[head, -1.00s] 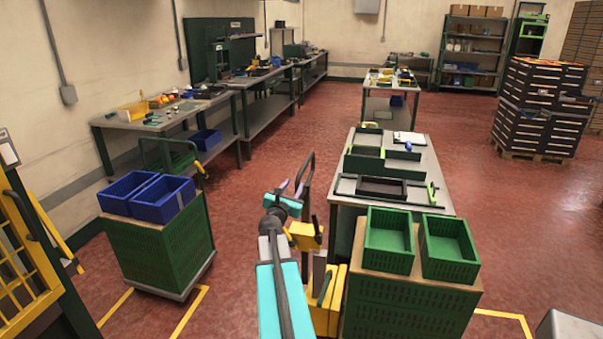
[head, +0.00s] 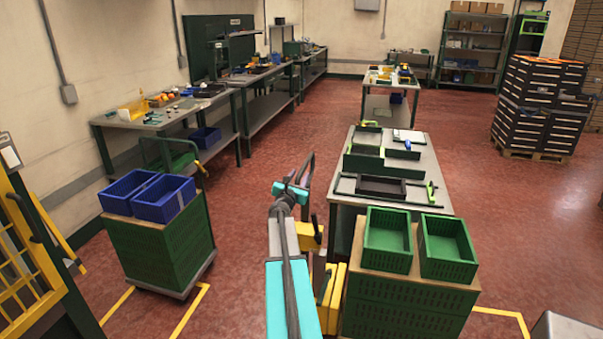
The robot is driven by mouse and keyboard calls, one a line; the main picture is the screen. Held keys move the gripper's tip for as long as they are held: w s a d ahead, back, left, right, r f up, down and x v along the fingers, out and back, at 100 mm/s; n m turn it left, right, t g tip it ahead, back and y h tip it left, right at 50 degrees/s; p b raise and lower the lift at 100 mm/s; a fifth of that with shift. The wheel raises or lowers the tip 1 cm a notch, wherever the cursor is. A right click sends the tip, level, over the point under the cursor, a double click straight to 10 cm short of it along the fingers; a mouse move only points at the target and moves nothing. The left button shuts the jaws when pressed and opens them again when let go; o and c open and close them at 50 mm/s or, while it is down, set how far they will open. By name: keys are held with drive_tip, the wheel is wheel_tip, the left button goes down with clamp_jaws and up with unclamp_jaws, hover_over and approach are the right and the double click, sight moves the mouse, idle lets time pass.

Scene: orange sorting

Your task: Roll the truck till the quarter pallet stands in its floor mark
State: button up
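My arm reaches up from the bottom centre, and my gripper (head: 291,192) is beside a dark upright handle loop (head: 308,178). Whether its fingers close on the loop I cannot tell. Yellow and dark parts (head: 328,288) stand below the loop, beside the right load; whether they belong to the truck is unclear. A green crate stack (head: 165,250) with two blue bins rests on a grey base at left. Another green stack (head: 405,312) carries two green bins at right. Yellow floor marks show near the left stack (head: 188,312) and right stack (head: 505,313). The quarter pallet cannot be made out for certain.
A long table (head: 430,190) with trays stands behind the right stack. Workbenches (head: 165,122) line the left wall. A yellow-framed rack (head: 30,270) is at the left edge. Red floor is open between the stacks and right of the table.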

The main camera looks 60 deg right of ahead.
drive_tip(key=shift+p+x, duration=0.35)
drive_tip(key=shift+x, duration=1.1)
clamp_jaws()
drive_tip(key=shift+d, duration=0.15)
drive_tip(key=shift+r, duration=0.1)
